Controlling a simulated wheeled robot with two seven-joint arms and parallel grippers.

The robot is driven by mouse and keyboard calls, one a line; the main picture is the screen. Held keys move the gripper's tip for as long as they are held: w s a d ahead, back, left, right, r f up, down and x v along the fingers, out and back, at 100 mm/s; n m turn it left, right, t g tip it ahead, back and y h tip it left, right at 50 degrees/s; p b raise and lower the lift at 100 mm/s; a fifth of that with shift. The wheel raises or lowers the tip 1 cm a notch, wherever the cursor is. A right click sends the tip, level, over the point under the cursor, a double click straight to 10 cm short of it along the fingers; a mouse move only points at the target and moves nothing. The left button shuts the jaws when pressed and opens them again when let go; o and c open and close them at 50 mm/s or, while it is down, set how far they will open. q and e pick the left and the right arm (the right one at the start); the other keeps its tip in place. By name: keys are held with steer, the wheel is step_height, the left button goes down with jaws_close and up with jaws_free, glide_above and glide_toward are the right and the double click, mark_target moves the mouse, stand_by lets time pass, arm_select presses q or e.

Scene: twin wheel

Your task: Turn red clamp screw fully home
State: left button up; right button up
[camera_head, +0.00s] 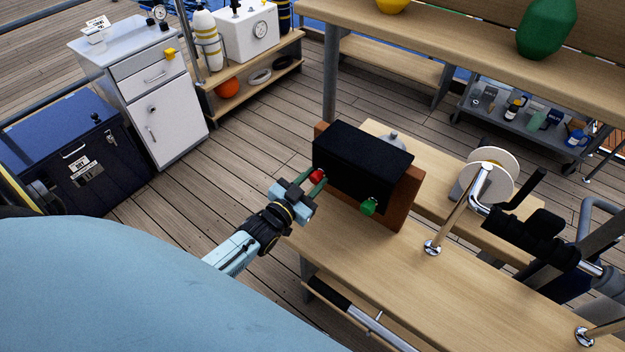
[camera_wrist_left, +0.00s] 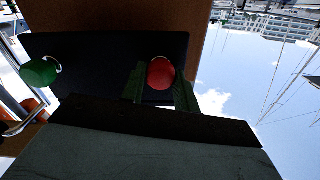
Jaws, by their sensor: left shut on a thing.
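The red clamp screw (camera_head: 317,176) is a small round knob on the left part of the front of a black block (camera_head: 362,160). The block is fixed against a brown wooden board (camera_head: 408,200) on the bench. My left gripper (camera_head: 314,184) is shut on the red screw. In the left wrist view the red screw (camera_wrist_left: 161,73) sits between the dark green fingers (camera_wrist_left: 160,90). A green knob (camera_head: 369,206) is on the same block, to the right and apart from my gripper; it also shows in the left wrist view (camera_wrist_left: 39,71). My right gripper is not in view.
The wooden bench (camera_head: 400,285) runs to the lower right with a chrome post (camera_head: 433,246) and a white wheel (camera_head: 490,173). A white cabinet (camera_head: 160,110) and a dark blue chest (camera_head: 75,155) stand at the left. Open deck lies between them and the bench.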

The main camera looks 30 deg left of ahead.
arm_select(q)
steer(key=o, duration=1)
steer(key=shift+c, duration=0.2)
steer(key=shift+s, duration=0.15)
steer(key=s+a, duration=0.1)
steer(key=s, duration=1.2)
steer(key=shift+b, duration=0.4)
steer(key=s+d+f+n+g+b, duration=0.1)
steer(key=s+f+g+b, duration=0.1)
steer(key=f, duration=0.7)
steer(key=s+f+g+b, duration=0.2)
steer(key=f+g, duration=0.1)
steer(key=f, duration=0.7)
steer(key=s+d+f+g+b, duration=0.15)
steer(key=s+f+g, duration=0.25)
steer(key=s+f, duration=0.45)
steer(key=s+d+f+g+b, duration=0.1)
steer(key=s+f+g+b, duration=0.35)
steer(key=f, duration=0.75)
steer(key=s+d+f+g, duration=0.1)
steer(key=s+f, duration=0.3)
steer(key=s, duration=0.3)
steer(key=s+f+g+y+b, duration=0.1)
steer(key=s+f+g, duration=0.1)
steer(key=s+f, duration=0.2)
steer(key=s, duration=0.3)
steer(key=shift+d, duration=0.4)
